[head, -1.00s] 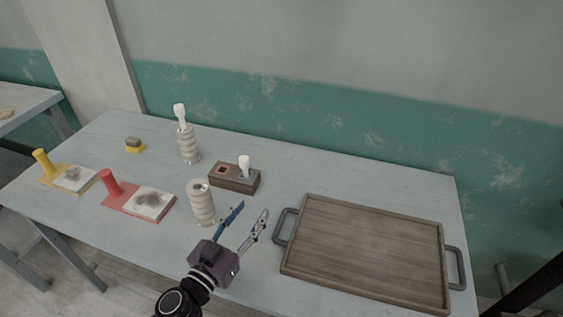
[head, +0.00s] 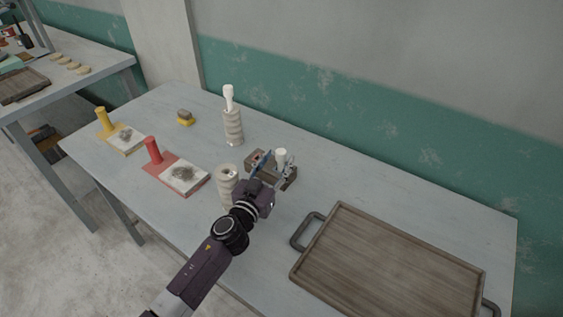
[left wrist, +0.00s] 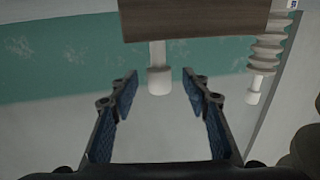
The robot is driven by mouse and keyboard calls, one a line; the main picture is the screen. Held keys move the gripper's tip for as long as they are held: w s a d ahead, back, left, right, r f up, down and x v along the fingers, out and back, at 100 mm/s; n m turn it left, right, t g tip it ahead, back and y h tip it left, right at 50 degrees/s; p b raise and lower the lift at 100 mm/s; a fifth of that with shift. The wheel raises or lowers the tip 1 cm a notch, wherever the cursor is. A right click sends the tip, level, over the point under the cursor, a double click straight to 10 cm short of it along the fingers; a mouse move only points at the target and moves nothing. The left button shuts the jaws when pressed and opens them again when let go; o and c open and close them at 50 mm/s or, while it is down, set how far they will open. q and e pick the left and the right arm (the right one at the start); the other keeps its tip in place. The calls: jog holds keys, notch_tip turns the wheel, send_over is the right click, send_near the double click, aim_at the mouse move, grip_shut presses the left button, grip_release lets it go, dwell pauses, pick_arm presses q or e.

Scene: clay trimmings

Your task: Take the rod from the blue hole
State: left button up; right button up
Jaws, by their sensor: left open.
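A white rod (head: 281,156) stands upright in the right hole of a brown wooden block (head: 290,184). The colour around that hole is hidden from me now. My left gripper (head: 274,165) is open at the block, with a finger to either side of the rod. In the left wrist view, which is upside down, the rod (left wrist: 158,72) hangs from the block (left wrist: 195,22) and lies between the open fingertips (left wrist: 159,82), with a gap on both sides. My right gripper is not in view.
A ribbed beige holder (head: 226,178) stands close left of my gripper, and another ribbed holder (head: 233,130) with a white piece stands behind. A wooden tray (head: 385,265) lies right. Red (head: 153,151) and yellow (head: 102,118) handled floats and a sponge (head: 184,117) lie left.

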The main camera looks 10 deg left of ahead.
pick_arm(q)
jog(key=shift+w+d, duration=0.15)
jog(key=shift+w, duration=0.5)
jog(key=shift+w+d, duration=0.15)
jog(key=shift+w, duration=0.45)
jog(key=shift+c, duration=0.5)
jog(key=c, duration=1)
grip_shut()
jog(key=shift+r, duration=0.1)
